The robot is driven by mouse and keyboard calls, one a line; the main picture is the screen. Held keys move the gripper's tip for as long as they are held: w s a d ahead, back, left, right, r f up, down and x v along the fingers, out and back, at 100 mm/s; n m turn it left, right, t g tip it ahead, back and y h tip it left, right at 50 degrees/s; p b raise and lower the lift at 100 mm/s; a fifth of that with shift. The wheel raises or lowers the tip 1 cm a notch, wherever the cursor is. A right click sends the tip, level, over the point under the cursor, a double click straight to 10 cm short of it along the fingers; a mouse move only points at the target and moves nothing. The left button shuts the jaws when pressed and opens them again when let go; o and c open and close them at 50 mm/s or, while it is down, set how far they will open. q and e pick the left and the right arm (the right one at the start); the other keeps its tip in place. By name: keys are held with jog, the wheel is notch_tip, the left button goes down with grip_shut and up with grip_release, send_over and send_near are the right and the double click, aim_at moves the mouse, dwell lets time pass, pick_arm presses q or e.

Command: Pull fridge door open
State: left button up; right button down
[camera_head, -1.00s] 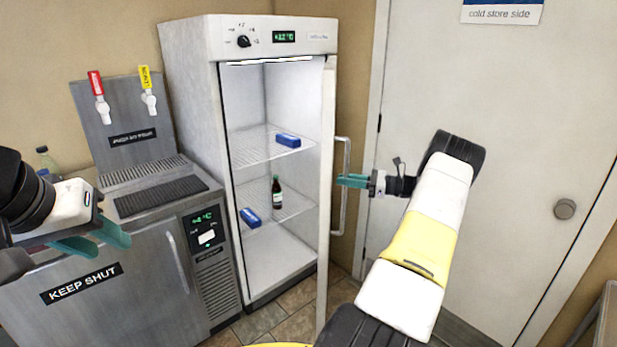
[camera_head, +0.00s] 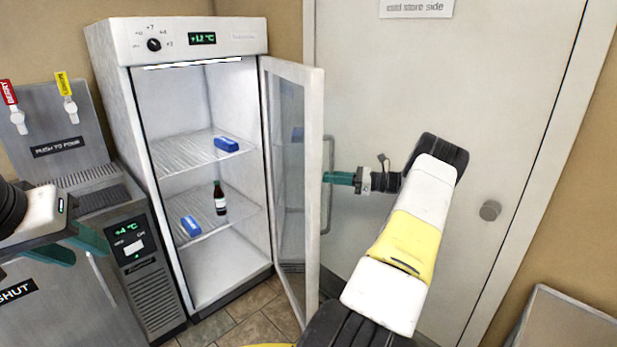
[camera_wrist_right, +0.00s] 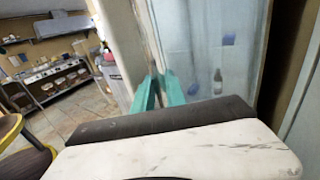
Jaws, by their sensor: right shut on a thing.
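The white fridge (camera_head: 180,38) stands with its glass-paned door (camera_head: 313,120) swung open, hinged on the fridge's right side and angled toward me. The door's vertical bar handle (camera_head: 327,218) is on its outer face. My right gripper (camera_head: 332,178) is shut on the handle near its middle; its teal fingers also show in the right wrist view (camera_wrist_right: 158,90) against the door, where the handle itself is hard to make out. My left gripper (camera_head: 76,248) is open and empty at the left, in front of the steel dispenser.
Inside the fridge, wire shelves hold a dark bottle (camera_head: 220,198) and two blue packs (camera_head: 227,144), (camera_head: 190,225). The steel tap dispenser (camera_head: 75,278) stands close on the left. A closed white room door (camera_head: 440,90) is behind the right arm. A grey panel (camera_head: 570,315) is at lower right.

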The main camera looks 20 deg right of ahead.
jog(key=shift+w+r, duration=0.15)
jog(key=shift+w, duration=0.05)
jog(key=c, duration=1.4)
grip_release()
jog(key=shift+w+a, duration=0.1)
jog(key=shift+a, duration=0.05)
jog(key=shift+o, duration=0.2)
jog(key=v, duration=0.8)
